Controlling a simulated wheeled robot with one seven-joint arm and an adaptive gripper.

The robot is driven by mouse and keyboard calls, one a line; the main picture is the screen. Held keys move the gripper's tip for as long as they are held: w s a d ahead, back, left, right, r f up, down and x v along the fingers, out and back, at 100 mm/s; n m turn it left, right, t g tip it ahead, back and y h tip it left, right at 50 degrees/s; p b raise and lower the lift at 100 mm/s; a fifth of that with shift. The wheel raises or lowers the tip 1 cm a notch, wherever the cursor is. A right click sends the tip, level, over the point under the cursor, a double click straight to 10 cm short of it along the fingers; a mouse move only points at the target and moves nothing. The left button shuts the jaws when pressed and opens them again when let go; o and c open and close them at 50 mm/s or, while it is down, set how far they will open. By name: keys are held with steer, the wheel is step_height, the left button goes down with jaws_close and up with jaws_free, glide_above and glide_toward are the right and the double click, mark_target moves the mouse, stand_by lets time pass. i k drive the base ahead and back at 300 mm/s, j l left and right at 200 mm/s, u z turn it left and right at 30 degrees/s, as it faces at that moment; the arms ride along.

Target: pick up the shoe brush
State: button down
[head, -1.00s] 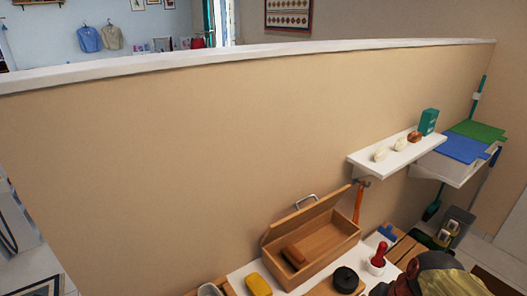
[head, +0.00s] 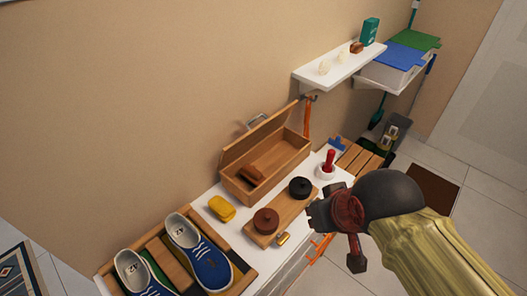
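The shoe brush looks to be the brown wooden block (head: 252,175) lying inside the open wooden box (head: 232,191), at its near left end. Its underside is hidden by the box wall. My gripper (head: 334,240) is in the right middle of the head view, to the right of the box and apart from the brush. It appears over the front edge of the white worktop. I see nothing held in it, but its fingers are too small and angled to tell whether they are open.
The box lid stands raised against the wall. Blue shoes (head: 197,252) sit in a tray at left. A white shelf (head: 325,71) juts out above.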

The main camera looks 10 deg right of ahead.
mark_target(248, 173)
steer(key=u, duration=1.5)
steer(key=z, duration=1.3)
steer(key=i+l+u, duration=0.15)
steer(key=l+u, duration=0.15)
steer(key=l, duration=0.15)
steer(key=i+l+u, duration=0.1)
steer(key=l+u, duration=0.25)
steer(key=l, duration=0.15)
steer(key=l+u, duration=0.3)
steer(key=l, duration=0.2)
